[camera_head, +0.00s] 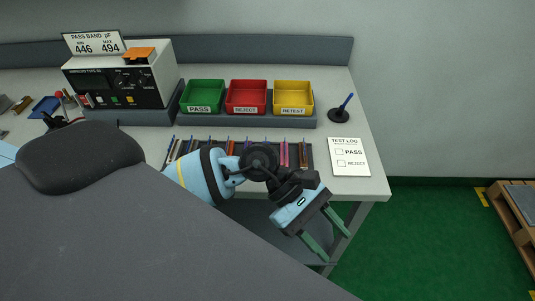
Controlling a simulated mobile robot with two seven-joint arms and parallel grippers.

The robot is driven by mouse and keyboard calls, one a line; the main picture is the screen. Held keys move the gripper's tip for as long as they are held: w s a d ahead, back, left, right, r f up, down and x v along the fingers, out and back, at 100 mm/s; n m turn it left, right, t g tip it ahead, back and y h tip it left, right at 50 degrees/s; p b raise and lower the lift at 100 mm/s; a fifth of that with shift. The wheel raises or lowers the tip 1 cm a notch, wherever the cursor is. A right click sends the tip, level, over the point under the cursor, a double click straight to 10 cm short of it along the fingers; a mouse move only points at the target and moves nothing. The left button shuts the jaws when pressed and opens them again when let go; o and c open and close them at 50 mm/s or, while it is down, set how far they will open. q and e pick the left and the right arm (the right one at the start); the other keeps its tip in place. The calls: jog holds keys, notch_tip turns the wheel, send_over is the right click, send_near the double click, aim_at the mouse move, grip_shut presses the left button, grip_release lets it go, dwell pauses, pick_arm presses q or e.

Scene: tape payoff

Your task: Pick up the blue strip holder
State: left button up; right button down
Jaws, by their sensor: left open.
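A dark rack (321,153) lies along the front of the workbench, with several thin coloured strips standing in it. My left arm covers part of the rack. A blue strip is hard to pick out among them; a small bluish one shows at the rack's left end (169,150). A blue tray-like piece (45,107) lies at the far left of the bench; I cannot tell whether it is the strip holder. My left gripper (339,248) is open and empty, its green fingers pointing down to the right, past the bench's front edge. My right gripper is not in view.
Green (205,93), red (247,93) and yellow (293,94) bins stand behind the rack. A tester box (120,80) stands at the back left. A pen stand (339,115) and test log sheet (349,157) are on the right. A pallet (515,205) is on the green floor.

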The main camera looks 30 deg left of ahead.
pick_arm(q)
jog(key=w+a+r+m+t+y, duration=0.1)
jog(key=w+a+m+t+y, duration=0.1)
jog(key=w+a+y, duration=0.2)
jog(key=w+a+r+m+t+y, duration=0.1)
jog(key=w+a+m+t+y, duration=0.1)
jog(key=a, duration=0.9)
jog(key=w+a+r+m+t+y, duration=0.1)
jog(key=w+a+m+y, duration=0.2)
jog(key=w+a+y, duration=0.3)
jog(key=shift+w+a+r+m+t+y+b, duration=0.1)
jog(key=shift+w+a+m+t+y+b, duration=0.1)
jog(key=shift+a+y, duration=0.45)
jog(key=shift+w+a+r+m+t+y+b, duration=0.1)
jog(key=shift+a+m+t+y+b, duration=0.1)
jog(key=shift+a+y, duration=0.45)
jog(key=shift+x, duration=1.25)
jog(key=shift+w+d+x, duration=0.1)
jog(key=shift+d+x, duration=0.05)
jog(key=shift+x, duration=1.15)
jog(key=shift+w+d+x, duration=0.15)
jog(key=shift+d+x, duration=0.05)
jog(key=shift+x, duration=1.15)
jog(key=shift+r, duration=0.1)
grip_shut()
